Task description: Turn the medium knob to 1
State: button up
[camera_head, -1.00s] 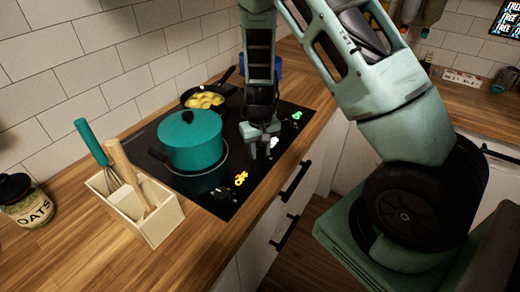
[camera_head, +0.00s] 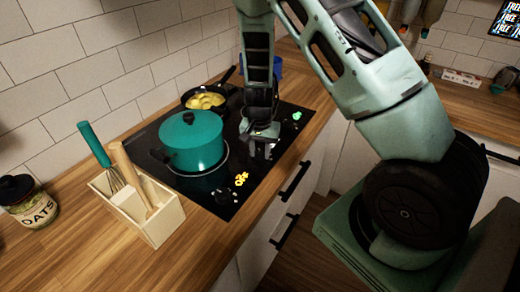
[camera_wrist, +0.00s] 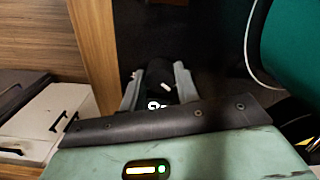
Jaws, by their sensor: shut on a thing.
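My gripper (camera_head: 262,150) points down over the right side of the black cooktop, at the middle place in its row of knobs. In the wrist view my gripper (camera_wrist: 158,88) has a finger on each side of a dark knob (camera_wrist: 157,76) and is shut on it. A short white line shows on this knob. A white lit sign (camera_wrist: 157,104) lies close by, too small to read surely. In the head view the fingers hide this knob. The front knob (camera_head: 222,196) has yellow lit signs beside it. The back knob (camera_head: 290,125) has a green lit sign.
A teal lidded pot (camera_head: 194,143) stands on the cooktop just left of my gripper. A pan (camera_head: 226,91) with yellow food is behind it. A wooden utensil box (camera_head: 150,222) and an oats jar (camera_head: 28,203) stand on the counter at the left.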

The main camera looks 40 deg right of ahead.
aim_at(260, 151)
jog(key=shift+w+m, duration=0.1)
jog(key=shift+m, duration=0.2)
jog(key=shift+r, duration=0.1)
jog(key=o, duration=1)
notch_tip(260, 151, up, 17)
jog(key=shift+r+b, duration=0.2)
jog(key=shift+b, duration=0.3)
